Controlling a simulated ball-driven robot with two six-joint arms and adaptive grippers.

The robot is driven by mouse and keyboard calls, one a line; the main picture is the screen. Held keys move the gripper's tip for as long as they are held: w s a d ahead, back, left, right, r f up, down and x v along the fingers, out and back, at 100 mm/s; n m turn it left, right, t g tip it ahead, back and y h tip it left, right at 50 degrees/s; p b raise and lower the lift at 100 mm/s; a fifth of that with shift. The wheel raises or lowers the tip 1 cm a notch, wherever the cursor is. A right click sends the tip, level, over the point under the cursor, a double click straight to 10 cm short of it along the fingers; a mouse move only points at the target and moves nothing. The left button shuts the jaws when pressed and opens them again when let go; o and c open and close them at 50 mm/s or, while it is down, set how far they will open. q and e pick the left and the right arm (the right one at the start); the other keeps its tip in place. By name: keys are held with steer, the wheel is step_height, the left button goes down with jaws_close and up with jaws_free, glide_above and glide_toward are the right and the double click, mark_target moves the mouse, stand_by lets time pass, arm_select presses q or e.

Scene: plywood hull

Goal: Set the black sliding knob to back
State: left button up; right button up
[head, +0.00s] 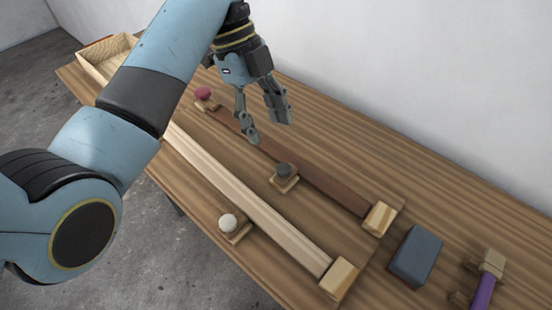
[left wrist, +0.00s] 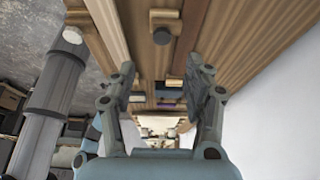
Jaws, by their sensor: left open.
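The black sliding knob (head: 284,170) is a dark round knob on a small wooden block beside a dark brown rail (head: 325,187), a little past the rail's middle toward the right end. It also shows in the left wrist view (left wrist: 161,36), upper middle, ahead of the fingers. My left gripper (head: 268,130) is open and empty, fingers pointing down, above the knob in the head picture and apart from it. The fingers stand apart in the left wrist view (left wrist: 162,75) too. My right gripper is not in view.
A white knob (head: 228,221) sits beside a pale rail (head: 250,205). A pink-red knob (head: 203,93) is near the dark rail's far-left end. A wooden tray (head: 95,68), a blue-grey block (head: 416,256) and a purple-handled item (head: 483,291) are also on the table. The wall (head: 430,80) borders the table's far side.

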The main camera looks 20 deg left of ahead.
mark_target(283, 168)
arm_select(q)
steer(key=x, duration=0.8)
steer(key=shift+w+f, duration=0.15)
steer(key=shift+f, duration=0.3)
steer(key=shift+d+f, duration=0.1)
steer(key=shift+f, duration=0.2)
jaws_close()
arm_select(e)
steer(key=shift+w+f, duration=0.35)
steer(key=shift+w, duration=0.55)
